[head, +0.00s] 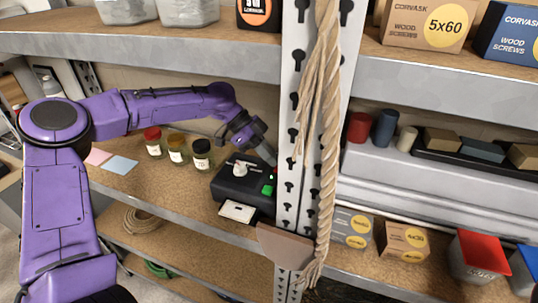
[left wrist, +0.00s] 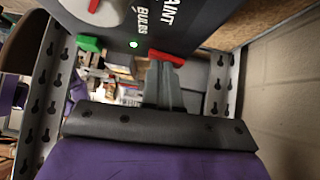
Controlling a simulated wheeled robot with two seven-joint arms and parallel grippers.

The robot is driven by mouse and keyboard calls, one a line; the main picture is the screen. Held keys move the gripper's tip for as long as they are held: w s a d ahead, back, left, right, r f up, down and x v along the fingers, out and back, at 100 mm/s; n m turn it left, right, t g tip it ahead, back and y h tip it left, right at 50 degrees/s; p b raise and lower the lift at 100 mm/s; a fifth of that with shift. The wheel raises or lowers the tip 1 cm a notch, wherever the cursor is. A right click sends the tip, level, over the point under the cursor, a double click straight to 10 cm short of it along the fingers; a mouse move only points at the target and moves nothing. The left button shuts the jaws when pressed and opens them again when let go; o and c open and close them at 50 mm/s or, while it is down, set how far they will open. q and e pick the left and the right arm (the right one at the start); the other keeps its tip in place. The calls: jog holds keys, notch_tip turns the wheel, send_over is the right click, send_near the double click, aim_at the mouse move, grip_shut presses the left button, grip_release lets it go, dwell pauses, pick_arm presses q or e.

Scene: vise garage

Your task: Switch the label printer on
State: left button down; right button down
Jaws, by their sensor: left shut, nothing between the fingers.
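The label printer (head: 230,190) is a black box on the wooden shelf, left of the perforated post. Its top has a white dial (head: 240,170), a green button (head: 268,190) and a small lit green light (head: 271,177). In the left wrist view the printer's face (left wrist: 170,25) fills the top, with the lit green light (left wrist: 133,44) and a red switch (left wrist: 167,57) at its edge. My left gripper (head: 271,160) is shut and empty at the printer's back right corner. Its fingertips (left wrist: 163,68) are right by the red switch; I cannot tell whether they touch.
The perforated post (head: 290,190) with a hanging rope (head: 328,130) stands close to the right of the printer. Three jars (head: 177,149) stand to its left. A white label (head: 238,211) lies in front. The upper shelf (head: 140,52) is overhead.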

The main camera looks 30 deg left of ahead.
pick_arm(q)
jog(key=v, duration=1)
jog(key=shift+a+r+b, duration=0.2)
jog(key=shift+b, duration=0.25)
